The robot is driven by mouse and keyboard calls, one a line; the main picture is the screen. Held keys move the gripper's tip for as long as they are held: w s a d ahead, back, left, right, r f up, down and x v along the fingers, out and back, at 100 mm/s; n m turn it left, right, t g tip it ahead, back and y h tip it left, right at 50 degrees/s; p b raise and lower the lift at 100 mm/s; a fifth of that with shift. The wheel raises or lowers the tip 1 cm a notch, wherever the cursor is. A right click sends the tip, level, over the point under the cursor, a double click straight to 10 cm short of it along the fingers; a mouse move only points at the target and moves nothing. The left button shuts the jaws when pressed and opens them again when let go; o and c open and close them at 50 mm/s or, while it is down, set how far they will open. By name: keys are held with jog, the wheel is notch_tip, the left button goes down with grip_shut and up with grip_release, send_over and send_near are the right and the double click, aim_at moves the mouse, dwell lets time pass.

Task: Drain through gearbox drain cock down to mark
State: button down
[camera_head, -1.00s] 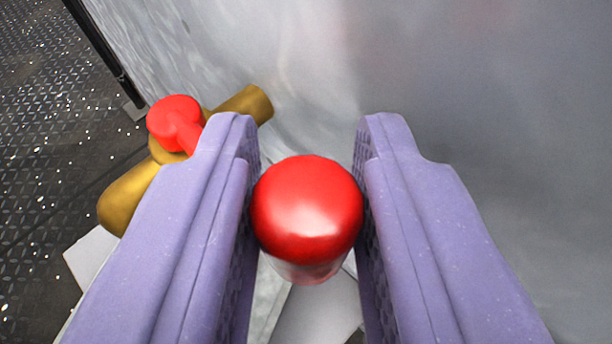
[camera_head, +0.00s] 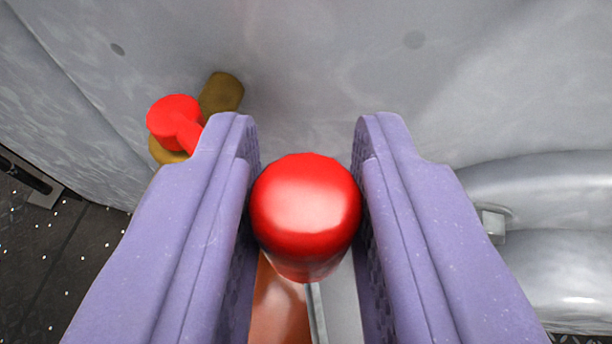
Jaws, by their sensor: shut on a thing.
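The drain cock has a brass body (camera_head: 222,92) on the grey metal wall, left of centre. Its red lever (camera_head: 175,122) runs from a round hub down behind my left finger. My gripper (camera_head: 306,210) has its two purple fingers on either side of a glossy red knob (camera_head: 306,205), shut on it. The knob appears to be the lever's end; the link is hidden behind the finger. The cock's lower part is also hidden there. An orange-brown surface (camera_head: 280,310) shows below the knob; I cannot tell whether it is liquid. No level mark shows.
The grey gearbox wall (camera_head: 330,60) fills the top of the view. A rounded metal housing (camera_head: 550,195) with a small square block (camera_head: 494,224) bulges at right. Dark deck (camera_head: 75,270) shows at lower left. A pale edge (camera_head: 340,300) stands beside the orange-brown surface.

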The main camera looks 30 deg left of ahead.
jog(key=shift+s, duration=0.1)
dwell(0.3)
jog(key=c, duration=1.2)
grip_release()
jog(key=shift+s, duration=0.1)
jog(key=p+v, duration=0.3)
jog(key=v, duration=0.4)
jog(key=shift+s+d, duration=0.15)
jog(key=shift+s, duration=0.1)
jog(key=shift+r, duration=0.1)
